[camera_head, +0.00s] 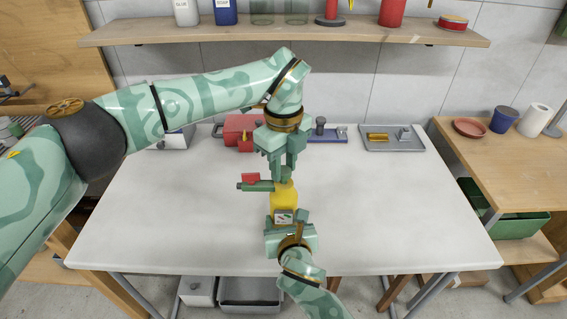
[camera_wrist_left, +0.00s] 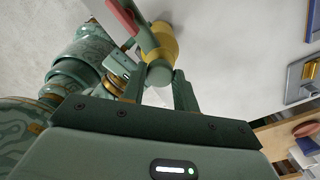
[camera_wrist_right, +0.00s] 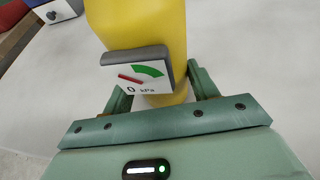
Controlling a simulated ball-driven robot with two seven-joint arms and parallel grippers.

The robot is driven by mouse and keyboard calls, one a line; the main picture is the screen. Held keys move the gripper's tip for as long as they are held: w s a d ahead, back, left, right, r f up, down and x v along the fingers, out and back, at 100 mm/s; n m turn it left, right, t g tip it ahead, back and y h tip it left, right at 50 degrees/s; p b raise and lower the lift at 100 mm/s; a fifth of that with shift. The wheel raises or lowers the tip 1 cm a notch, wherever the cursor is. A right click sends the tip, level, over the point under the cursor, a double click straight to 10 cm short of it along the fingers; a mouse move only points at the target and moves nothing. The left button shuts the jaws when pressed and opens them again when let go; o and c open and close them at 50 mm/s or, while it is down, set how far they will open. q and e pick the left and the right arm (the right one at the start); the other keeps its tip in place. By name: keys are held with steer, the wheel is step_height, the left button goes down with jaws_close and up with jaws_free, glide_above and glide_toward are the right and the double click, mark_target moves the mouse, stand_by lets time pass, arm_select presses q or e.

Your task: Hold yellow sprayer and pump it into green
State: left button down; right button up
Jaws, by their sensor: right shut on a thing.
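The yellow sprayer (camera_head: 284,197) stands near the middle of the white table, with a green and red spray head (camera_head: 257,184) pointing left. My right gripper (camera_head: 290,228) is shut on its yellow body from the front; the body also shows between the fingers in the right wrist view (camera_wrist_right: 140,28). Its pressure gauge (camera_wrist_right: 138,72) reads 0 kPa, with the red needle outside the green band. My left gripper (camera_head: 282,176) points down over the sprayer top. In the left wrist view its fingers are apart on either side of the green pump knob (camera_wrist_left: 159,73); contact is unclear.
A shelf (camera_head: 180,33) runs above. A side table at right holds a plate and pots. The table is clear around the sprayer.

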arm_select(q)
steer(key=shift+r, duration=2.8)
steer(key=c, duration=1.1)
jaws_free()
steer(key=shift+o, duration=0.2)
step_height(320, 180, up, 12)
steer(key=shift+c, duration=0.2)
